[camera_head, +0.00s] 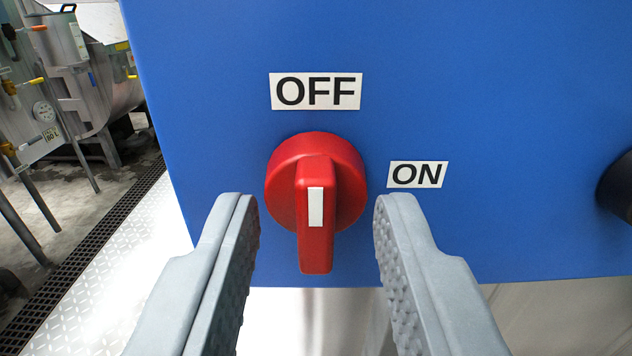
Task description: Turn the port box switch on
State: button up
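A red rotary switch (284,179) sits on the front of the blue port box (480,80). Its handle (316,252) stands upright in the picture, with a white mark (315,207) on it. An OFF label (316,91) is above the knob and an ON label (417,175) is to its right. My gripper (317,205) is open, with one grey finger on each side of the knob. A gap shows between each finger and the handle. I cannot tell how far the fingertips are from the box face.
A black round part (618,188) sticks out of the box at the right edge. At the left are metal drum machinery (95,75) with a gauge (43,111), and a floor grate (95,235). The box's lower edge is just below the handle.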

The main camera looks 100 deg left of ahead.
jog(key=shift+s+a, duration=0.1)
jog(key=shift+a, duration=0.15)
grip_shut()
